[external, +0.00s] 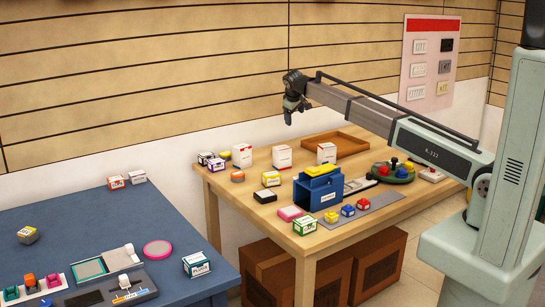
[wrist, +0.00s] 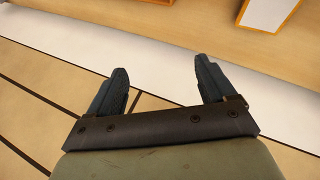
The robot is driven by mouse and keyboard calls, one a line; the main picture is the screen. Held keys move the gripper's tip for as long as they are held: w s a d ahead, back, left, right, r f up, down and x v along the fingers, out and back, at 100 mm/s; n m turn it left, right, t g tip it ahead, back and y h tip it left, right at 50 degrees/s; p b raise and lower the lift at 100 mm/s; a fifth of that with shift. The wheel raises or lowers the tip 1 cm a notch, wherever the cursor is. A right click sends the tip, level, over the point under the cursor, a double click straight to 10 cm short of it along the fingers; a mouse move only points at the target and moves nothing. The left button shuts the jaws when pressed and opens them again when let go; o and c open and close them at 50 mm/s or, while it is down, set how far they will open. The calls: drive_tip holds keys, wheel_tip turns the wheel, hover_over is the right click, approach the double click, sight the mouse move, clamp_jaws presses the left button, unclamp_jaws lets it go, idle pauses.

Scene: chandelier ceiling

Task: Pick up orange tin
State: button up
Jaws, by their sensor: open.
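The orange tin (external: 238,176) is a small, low, round tin lying on the left part of the wooden table (external: 225,188) in the external view. My gripper (external: 288,120) hangs in the air above the back of the table, well above the tin and to its right, with its fingers pointing down. In the wrist view my gripper (wrist: 160,72) is open, with nothing between its two dark fingers. I cannot make out the tin in the wrist view.
White boxes (external: 282,157) stand near the tin, with small colored boxes (external: 271,179) around it. A blue box-like holder (external: 318,190) stands mid-table, and a wooden tray (external: 335,143) lies at the back. A blue table (external: 100,225) is at left. The slatted wall (external: 150,80) stands behind.

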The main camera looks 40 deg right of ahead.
drive_tip(key=s+a+n+g+y, duration=0.1)
drive_tip(key=s+a+n, duration=0.2)
drive_tip(key=a, duration=0.9)
drive_tip(key=s+a+n+g+y, duration=0.1)
drive_tip(key=s+a+n+y, duration=0.15)
drive_tip(key=a, duration=0.85)
drive_tip(key=r+n+g, duration=0.1)
drive_tip(key=n+g, duration=0.2)
drive_tip(key=n, duration=0.1)
hover_over(238, 173)
drive_tip(key=shift+y, duration=0.35)
wheel_tip(238, 173, down, 13)
drive_tip(key=shift+w+f, duration=0.15)
drive_tip(key=shift+f, duration=0.05)
drive_tip(key=shift+c, duration=0.3)
drive_tip(key=c, duration=1)
